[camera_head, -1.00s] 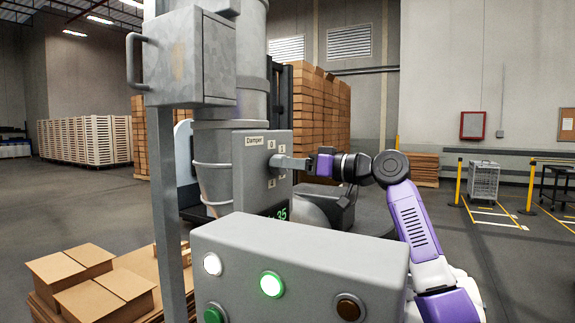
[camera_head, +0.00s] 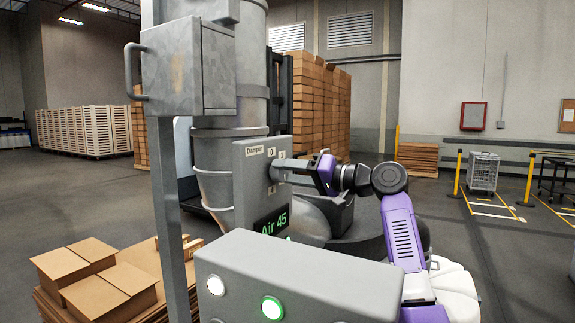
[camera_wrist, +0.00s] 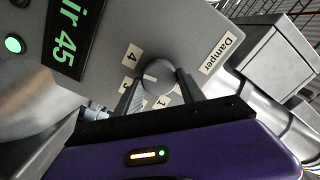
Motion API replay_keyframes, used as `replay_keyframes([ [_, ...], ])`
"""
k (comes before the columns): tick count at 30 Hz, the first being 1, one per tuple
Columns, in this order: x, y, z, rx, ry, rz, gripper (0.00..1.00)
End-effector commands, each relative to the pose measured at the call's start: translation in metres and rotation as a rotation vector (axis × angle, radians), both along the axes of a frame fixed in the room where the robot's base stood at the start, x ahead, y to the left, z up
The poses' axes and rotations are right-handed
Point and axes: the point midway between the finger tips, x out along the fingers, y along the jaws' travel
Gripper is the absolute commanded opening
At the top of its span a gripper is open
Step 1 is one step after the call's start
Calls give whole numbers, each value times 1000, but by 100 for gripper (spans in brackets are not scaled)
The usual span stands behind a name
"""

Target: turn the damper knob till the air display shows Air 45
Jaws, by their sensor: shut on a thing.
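The damper knob (camera_wrist: 158,77) is a round grey knob with a white pointer line, on a grey panel with numbered labels. In the wrist view my gripper (camera_wrist: 160,88) has a finger on each side of the knob and is shut on it. In the head view my gripper (camera_head: 279,172) reaches the panel (camera_head: 248,195) from the right and hides the knob. The air display (camera_head: 271,224) reads "Air 45" in green. It also shows in the wrist view (camera_wrist: 72,42), its left end cut off.
A metal post (camera_head: 176,210) stands left of the panel. Cardboard boxes (camera_head: 95,275) lie at the lower left.

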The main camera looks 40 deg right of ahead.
Motion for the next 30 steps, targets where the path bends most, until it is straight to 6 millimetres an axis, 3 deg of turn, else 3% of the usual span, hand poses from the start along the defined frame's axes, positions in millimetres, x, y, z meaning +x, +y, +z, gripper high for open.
replay_keyframes([
  [12, 0, -3, 2, 165, 56, -5, 6],
  [27, 0, -3, 1, 184, 63, -6, 6],
  [28, 0, -3, 1, 184, 63, -6, 50],
  [30, 0, -3, 0, 184, 63, -6, 64],
])
